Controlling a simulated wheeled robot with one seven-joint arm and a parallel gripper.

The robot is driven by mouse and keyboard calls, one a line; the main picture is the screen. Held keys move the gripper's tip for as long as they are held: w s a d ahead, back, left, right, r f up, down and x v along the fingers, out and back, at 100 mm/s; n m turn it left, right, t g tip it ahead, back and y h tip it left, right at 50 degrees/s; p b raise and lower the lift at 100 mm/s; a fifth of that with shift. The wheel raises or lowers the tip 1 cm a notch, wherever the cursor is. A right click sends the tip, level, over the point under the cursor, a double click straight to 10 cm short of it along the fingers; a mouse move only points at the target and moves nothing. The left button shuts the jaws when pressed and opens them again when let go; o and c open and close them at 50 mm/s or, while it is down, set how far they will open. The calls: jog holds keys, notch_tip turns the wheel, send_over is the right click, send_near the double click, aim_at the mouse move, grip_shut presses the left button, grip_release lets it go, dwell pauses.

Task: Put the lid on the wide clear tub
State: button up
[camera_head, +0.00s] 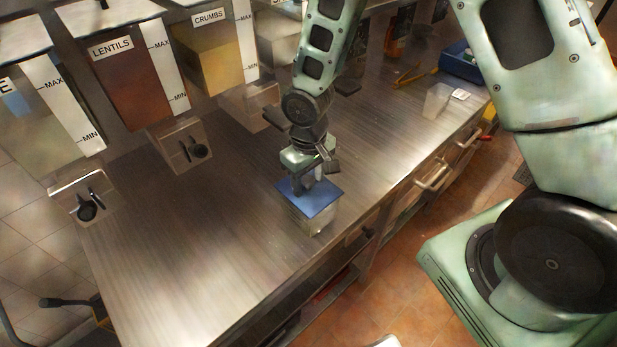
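A flat, square blue lid (312,198) lies over a clear tub (311,222) near the front edge of the steel counter. The tub's wall shows below the lid. The lid looks slightly turned relative to the tub, and I cannot tell whether it is seated or just above the rim. My gripper (308,187) points down at the middle of the lid, with its fingertips at or very near its top. The fingertips are small and partly hidden, so their grip cannot be told.
Dispensers labelled lentils (137,88) and crumbs (208,58) stand along the left. A smaller clear container (437,101), yellow tongs (414,77) and a blue bin (462,62) sit at the far right of the counter (190,235). The counter's left half is clear.

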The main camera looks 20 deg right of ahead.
jog(key=shift+r, duration=0.1)
notch_tip(320, 180, up, 24)
jog(key=p, duration=0.3)
jog(key=shift+r, duration=0.15)
dwell(0.6)
dwell(0.3)
jog(key=s+a+f+n+b, duration=0.2)
jog(key=s+f+b, duration=0.4)
jog(key=s, duration=0.4)
jog(key=s+a+f+n+b, duration=0.2)
jog(key=s+a+f+b, duration=0.2)
jog(key=s+f+b, duration=0.3)
jog(key=s+f, duration=0.1)
jog(key=s, duration=0.2)
jog(key=shift+a+f+y, duration=0.15)
jog(key=shift+f+y, duration=0.15)
jog(key=shift+f, duration=0.1)
